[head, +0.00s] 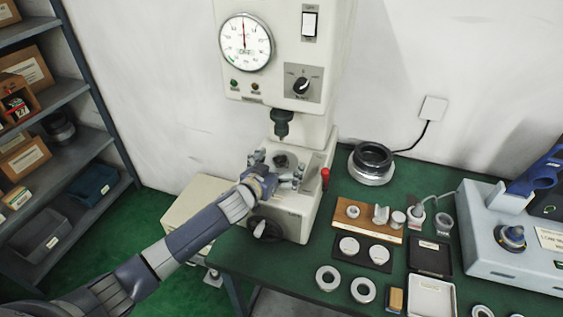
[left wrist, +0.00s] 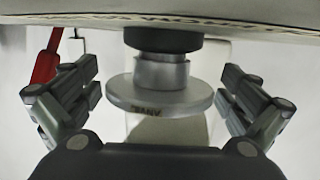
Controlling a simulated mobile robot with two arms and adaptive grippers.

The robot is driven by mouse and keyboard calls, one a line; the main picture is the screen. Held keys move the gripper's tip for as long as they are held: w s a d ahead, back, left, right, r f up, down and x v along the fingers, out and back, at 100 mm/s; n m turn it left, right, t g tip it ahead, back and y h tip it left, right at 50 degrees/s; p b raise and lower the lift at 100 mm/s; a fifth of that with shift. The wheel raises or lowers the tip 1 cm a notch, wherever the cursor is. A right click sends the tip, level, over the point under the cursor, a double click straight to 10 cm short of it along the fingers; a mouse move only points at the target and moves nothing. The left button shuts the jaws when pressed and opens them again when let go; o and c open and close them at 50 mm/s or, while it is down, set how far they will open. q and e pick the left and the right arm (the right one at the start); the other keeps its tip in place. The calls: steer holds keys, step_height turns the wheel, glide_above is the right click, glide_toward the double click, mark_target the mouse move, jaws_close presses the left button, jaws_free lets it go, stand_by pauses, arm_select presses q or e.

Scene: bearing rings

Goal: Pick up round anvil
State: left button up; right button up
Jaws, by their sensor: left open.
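In the left wrist view, a pale grey metal disc with a narrower neck, apparently the round anvil (left wrist: 160,98), shows between my fingers. It has dark lettering on its rim, and its neck meets a black cylinder (left wrist: 163,40). My left gripper (left wrist: 160,100) is open, with one finger on each side of the disc and a visible gap to both. In the head view, my left gripper (head: 279,168) is at the work area of the press (head: 315,110), below its dark ram (head: 281,123). The fingers and wrist partly hide the anvil there. My right gripper is out of view.
The green bench (head: 310,265) holds a wooden block with small parts (head: 367,218), loose rings (head: 328,278), trays (head: 430,258) and a dark-topped ring (head: 372,162). A red-knobbed lever (head: 325,175) stands at the press's right side. A shelf (head: 60,95) is at left.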

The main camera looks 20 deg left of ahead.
mark_target(282, 160)
arm_select(q)
steer(key=c, duration=1.5)
steer(key=shift+r, duration=0.15)
steer(key=shift+c, duration=0.3)
steer(key=shift+w+r, duration=0.1)
steer(key=shift+r, duration=0.45)
step_height(282, 160, up, 2)
steer(key=shift+r+b, duration=0.2)
steer(key=shift+b, duration=0.3)
steer(key=b+v, duration=0.1)
steer(key=v, duration=0.3)
steer(key=f+b+v, duration=0.1)
steer(key=v, duration=0.4)
steer(key=b+v, duration=0.1)
steer(key=v, duration=0.4)
steer(key=shift+s+d+f+b, duration=0.1)
steer(key=shift+s+f+b, duration=0.1)
steer(key=shift+f+b, duration=0.15)
steer(key=shift+d+v, duration=0.25)
steer(key=shift+v, duration=0.8)
